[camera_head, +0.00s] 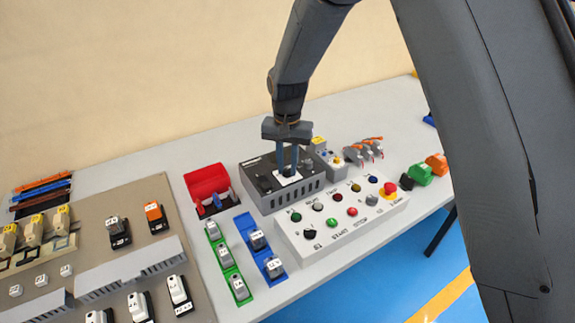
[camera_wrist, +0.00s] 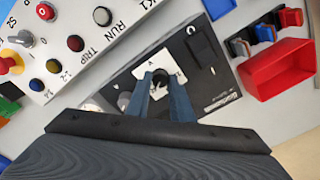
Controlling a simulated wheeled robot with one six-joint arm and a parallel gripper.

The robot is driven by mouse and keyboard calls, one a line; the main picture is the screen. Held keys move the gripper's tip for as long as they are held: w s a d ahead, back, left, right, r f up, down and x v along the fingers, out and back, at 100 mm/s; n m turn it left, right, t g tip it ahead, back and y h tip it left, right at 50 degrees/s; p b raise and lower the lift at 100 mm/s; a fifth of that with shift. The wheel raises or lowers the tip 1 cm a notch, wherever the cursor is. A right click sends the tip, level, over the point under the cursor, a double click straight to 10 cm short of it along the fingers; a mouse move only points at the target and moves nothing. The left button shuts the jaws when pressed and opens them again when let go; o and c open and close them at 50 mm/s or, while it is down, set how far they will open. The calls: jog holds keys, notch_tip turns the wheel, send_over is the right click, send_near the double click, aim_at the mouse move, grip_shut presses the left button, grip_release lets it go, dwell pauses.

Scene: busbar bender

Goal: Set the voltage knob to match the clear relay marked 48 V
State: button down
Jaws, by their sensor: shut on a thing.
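My gripper (camera_head: 289,170) points down onto a dark box (camera_head: 265,173). In the wrist view its fingers (camera_wrist: 161,82) are closed around a small black knob (camera_wrist: 160,77) on a white dial plate (camera_wrist: 147,67) of that box. A letter, apparently A, shows on the plate. The other dial marks are too small or hidden, so I cannot tell the knob's setting or whether it is the voltage knob. Relays with pale tops sit on a green rail (camera_head: 218,249) and a blue rail (camera_head: 250,228).
A white panel with buttons and lamps (camera_head: 345,234) lies in front of the box. A red bin (camera_head: 207,180) stands left of it. Connectors with orange levers (camera_head: 366,148) are at right. A brown board with more devices (camera_head: 95,200) fills the left.

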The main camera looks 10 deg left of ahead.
aim_at(287, 169)
jog(key=shift+w+r, duration=0.1)
dwell(0.3)
jog(key=c, duration=1.6)
grip_release()
jog(key=shift+o, duration=0.2)
jog(key=shift+r+b, duration=1.15)
jog(key=shift+r, duration=2.75)
jog(key=s+d, duration=0.9)
jog(key=d, duration=0.4)
jog(key=s+d+n+t, duration=0.1)
jog(key=s+d, duration=0.9)
jog(key=d, duration=0.4)
jog(key=shift+s+f, duration=0.25)
jog(key=shift+f, duration=0.15)
